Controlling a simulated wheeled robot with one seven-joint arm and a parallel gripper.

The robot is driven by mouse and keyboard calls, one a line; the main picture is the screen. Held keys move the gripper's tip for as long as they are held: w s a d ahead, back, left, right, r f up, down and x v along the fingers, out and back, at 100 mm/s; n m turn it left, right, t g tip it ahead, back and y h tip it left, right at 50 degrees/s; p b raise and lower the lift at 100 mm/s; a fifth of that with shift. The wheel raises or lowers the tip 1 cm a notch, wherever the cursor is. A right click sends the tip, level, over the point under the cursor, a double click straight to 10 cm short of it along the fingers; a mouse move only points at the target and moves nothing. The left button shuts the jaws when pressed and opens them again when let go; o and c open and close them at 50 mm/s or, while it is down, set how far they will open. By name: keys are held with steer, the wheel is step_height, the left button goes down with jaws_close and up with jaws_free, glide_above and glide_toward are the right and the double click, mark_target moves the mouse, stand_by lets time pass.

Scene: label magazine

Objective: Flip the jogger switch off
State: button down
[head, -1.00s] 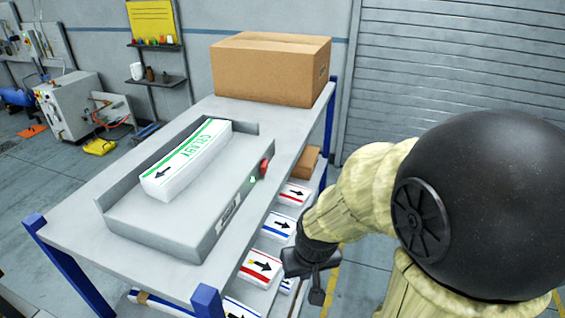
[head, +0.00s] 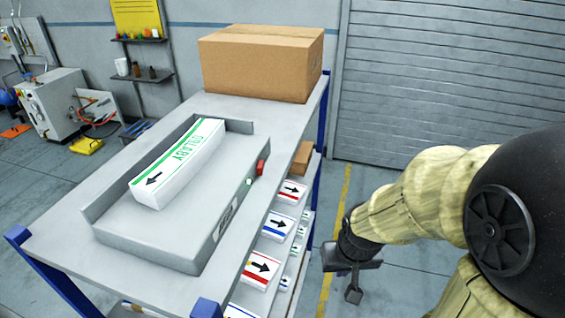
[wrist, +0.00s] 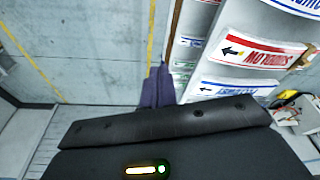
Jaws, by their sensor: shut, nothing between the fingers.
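The jogger (head: 150,235) is a grey, low-walled tray on the table top. A white label stack (head: 180,165) with green stripes and a black arrow lies in it. The red switch (head: 261,167) sits on the jogger's right side wall, beside a small lit green lamp (head: 249,181). My gripper (head: 354,296) is shut and empty, pointing down. It is right of the table, lower than the switch and well apart from it. In the wrist view my gripper's dark fingers (wrist: 157,88) are together above the floor. The switch is not visible there.
A cardboard box (head: 260,65) stands at the table's far end. Shelves under the table top hold several label stacks (head: 278,226); some also show in the wrist view (wrist: 255,47). A blue table post (head: 322,140) stands at the far right corner. The floor right of the table is clear.

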mark_target(261, 167)
steer(key=w+a+r+m+y+p, duration=0.1)
steer(key=w+r+m+y+p, duration=0.1)
steer(key=r+m, duration=0.4)
steer(key=w+r+m+y+p, duration=0.2)
steer(key=w+r+m+y, duration=0.2)
steer(key=r+m, duration=0.3)
steer(key=w+a+r+m+g+y+p, duration=0.1)
steer(key=w+r+m+y+p, duration=0.1)
steer(key=r+m, duration=0.5)
step_height(261, 167, up, 6)
steer(key=w+p, duration=0.1)
steer(key=w, duration=0.1)
steer(key=shift+w+a+r+y, duration=0.15)
steer(key=shift+w+a+y, duration=0.15)
steer(key=shift+w+y, duration=0.1)
steer(key=shift+a+r+p+x, duration=0.35)
steer(key=shift+p+x, duration=0.35)
steer(key=shift+x, duration=1.45)
steer(key=shift+a+r+p+x, duration=0.3)
steer(key=shift+p+x, duration=0.45)
steer(key=shift+x, duration=1.4)
steer(key=shift+a+r+p+x, duration=0.35)
steer(key=shift+p+x, duration=0.35)
steer(key=shift+x, duration=1.45)
steer(key=shift+w, duration=0.1)
